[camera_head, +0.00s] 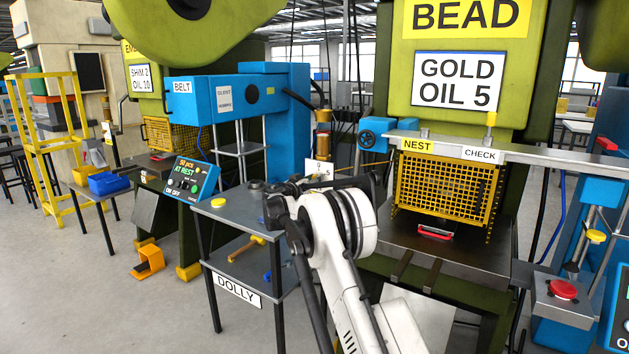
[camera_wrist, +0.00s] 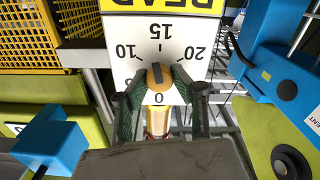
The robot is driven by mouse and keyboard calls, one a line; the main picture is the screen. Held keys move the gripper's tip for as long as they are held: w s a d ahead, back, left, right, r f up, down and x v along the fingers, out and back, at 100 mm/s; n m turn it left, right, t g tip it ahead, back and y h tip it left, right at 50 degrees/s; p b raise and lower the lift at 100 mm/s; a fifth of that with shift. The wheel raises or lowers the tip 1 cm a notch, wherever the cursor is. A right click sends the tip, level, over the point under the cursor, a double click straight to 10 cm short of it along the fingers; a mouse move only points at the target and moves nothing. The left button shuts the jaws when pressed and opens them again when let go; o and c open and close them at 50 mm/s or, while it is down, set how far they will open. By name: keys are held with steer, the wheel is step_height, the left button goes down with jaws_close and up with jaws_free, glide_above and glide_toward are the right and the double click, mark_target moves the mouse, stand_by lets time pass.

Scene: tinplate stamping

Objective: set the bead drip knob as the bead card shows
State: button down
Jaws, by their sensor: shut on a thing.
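The bead card (camera_head: 459,80) hangs on the green press under the BEAD sign and reads GOLD, OIL 5. The drip knob (camera_wrist: 158,76) is orange-yellow with a dark bar, in front of a white dial plate (camera_wrist: 128,67). The dark bar runs roughly up and down; which end is the pointer I cannot tell. My gripper (camera_wrist: 158,84) is shut on the knob, one finger on each side. In the head view the dial plate (camera_head: 318,170) is small, partly behind my arm.
The yellow mesh guard (camera_head: 445,190) and the nest/check rail (camera_head: 440,147) are right of the dial in the head view. The dolly table (camera_head: 225,212) stands left of my arm. A brass oil cup (camera_wrist: 158,118) sits below the knob in the wrist view.

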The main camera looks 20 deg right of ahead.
steer(key=n, duration=0.5)
steer(key=shift+n, duration=0.3)
steer(key=n, duration=0.5)
steer(key=shift+w+f+b, duration=0.1)
steer(key=shift+b, duration=0.25)
steer(key=n, duration=0.5)
steer(key=shift+n, duration=0.4)
steer(key=n, duration=0.5)
steer(key=shift+f, duration=0.15)
steer(key=c, duration=1.4)
jaws_free()
steer(key=shift+c, duration=0.2)
steer(key=shift+a, duration=0.1)
